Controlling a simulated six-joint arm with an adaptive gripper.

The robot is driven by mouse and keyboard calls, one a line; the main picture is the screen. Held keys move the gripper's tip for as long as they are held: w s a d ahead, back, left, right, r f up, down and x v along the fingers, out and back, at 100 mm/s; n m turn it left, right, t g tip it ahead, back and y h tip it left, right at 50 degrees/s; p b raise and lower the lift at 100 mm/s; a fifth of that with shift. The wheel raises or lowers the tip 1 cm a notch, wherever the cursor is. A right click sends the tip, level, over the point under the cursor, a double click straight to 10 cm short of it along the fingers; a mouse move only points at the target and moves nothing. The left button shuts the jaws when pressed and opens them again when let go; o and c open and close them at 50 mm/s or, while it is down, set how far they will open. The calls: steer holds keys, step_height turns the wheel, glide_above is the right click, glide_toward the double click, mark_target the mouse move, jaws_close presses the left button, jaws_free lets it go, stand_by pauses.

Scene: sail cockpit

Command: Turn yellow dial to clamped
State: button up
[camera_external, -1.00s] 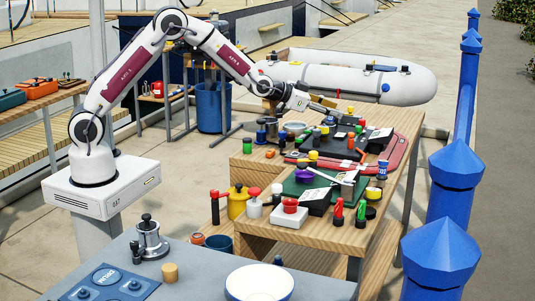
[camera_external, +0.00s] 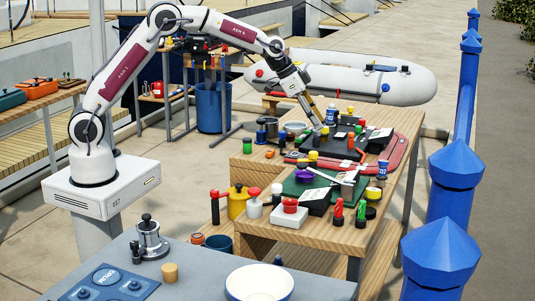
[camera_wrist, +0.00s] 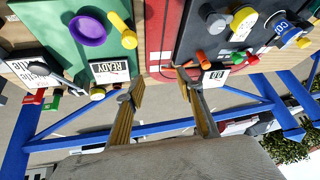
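A round yellow dial (camera_wrist: 243,20) sits on a dark panel in the wrist view. A yellow knob (camera_wrist: 125,35) shows on a green board to its left. I cannot tell for certain which is the task's dial, and no "clamped" mark is readable. My gripper (camera_wrist: 157,88) has its two fingers apart with nothing between them. Its fingertips are below the panels in the picture, apart from both yellow parts. In the external view my gripper (camera_external: 319,127) points down near the dark panel, close to a yellow part (camera_external: 313,155).
A purple bowl-like part (camera_wrist: 88,28) and a "READY" label (camera_wrist: 110,69) are on the green board. A red strip (camera_wrist: 165,35) lies between the panels. Small colored knobs crowd the wooden bench (camera_external: 270,236). Blue posts (camera_external: 456,185) stand at the right.

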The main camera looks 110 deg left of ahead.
steer(key=m+g+h, duration=0.1)
steer(key=h, duration=0.1)
glide_toward(313, 152)
steer(key=shift+w+f, duration=0.3)
steer(key=shift+w, duration=0.05)
steer(key=shift+x, duration=3.9)
steer(key=shift+s, duration=0.1)
jaws_close()
